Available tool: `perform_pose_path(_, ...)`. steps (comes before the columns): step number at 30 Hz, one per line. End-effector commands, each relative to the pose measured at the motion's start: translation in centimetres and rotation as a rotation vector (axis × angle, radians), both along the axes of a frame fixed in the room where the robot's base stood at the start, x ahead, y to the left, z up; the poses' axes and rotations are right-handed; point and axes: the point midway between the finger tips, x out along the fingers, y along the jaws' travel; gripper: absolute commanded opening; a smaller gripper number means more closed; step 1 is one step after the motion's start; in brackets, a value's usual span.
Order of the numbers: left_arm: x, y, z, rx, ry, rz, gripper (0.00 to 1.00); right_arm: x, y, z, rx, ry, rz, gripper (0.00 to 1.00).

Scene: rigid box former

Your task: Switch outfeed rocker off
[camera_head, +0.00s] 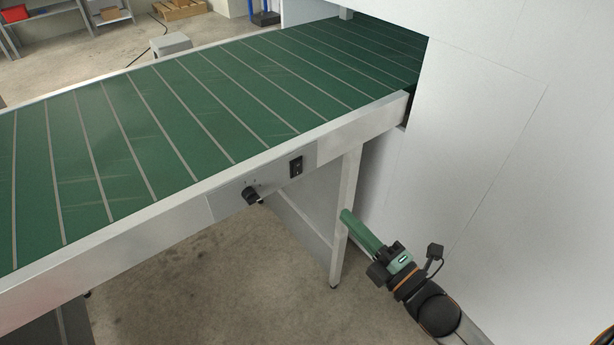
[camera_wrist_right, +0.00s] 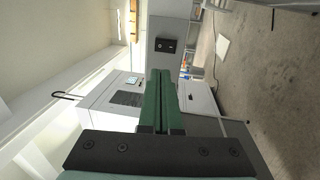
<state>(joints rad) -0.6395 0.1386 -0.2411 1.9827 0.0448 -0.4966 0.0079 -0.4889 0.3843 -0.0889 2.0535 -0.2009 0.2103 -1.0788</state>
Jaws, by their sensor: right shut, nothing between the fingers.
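The black outfeed rocker switch (camera_head: 295,167) sits on a grey plate (camera_head: 262,182) on the side rail of the green conveyor (camera_head: 170,110). Which way the rocker is tipped is too small to tell. A black rotary knob (camera_head: 250,195) is to its left on the same plate. My right gripper (camera_head: 346,213), with green fingers, is below and to the right of the rocker, apart from it. Its fingers are shut with nothing between them, as the right wrist view also shows (camera_wrist_right: 160,76). My left gripper is not in view.
A conveyor leg (camera_head: 346,205) stands close to my right fingertips. A large white machine wall (camera_head: 480,140) bounds the right side. The concrete floor (camera_head: 230,285) before the conveyor is clear. In the right wrist view, a grey panel carries a small black fitting (camera_wrist_right: 165,45).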

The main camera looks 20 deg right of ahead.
Motion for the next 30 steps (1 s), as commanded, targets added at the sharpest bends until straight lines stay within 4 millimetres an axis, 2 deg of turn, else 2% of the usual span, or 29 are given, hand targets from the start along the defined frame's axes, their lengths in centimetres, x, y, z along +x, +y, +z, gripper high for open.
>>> perform_pose_path(8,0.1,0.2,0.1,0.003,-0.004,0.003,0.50,1.0,0.3,0.2,0.004,-0.001,-0.001,0.00)
perform_pose_path(24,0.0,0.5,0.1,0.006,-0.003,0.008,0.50,9.2,3.3,1.3,0.005,0.001,0.000,0.00)
perform_pose_path(30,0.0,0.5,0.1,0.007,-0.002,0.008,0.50,11.7,4.3,1.5,0.005,0.003,0.000,0.00)
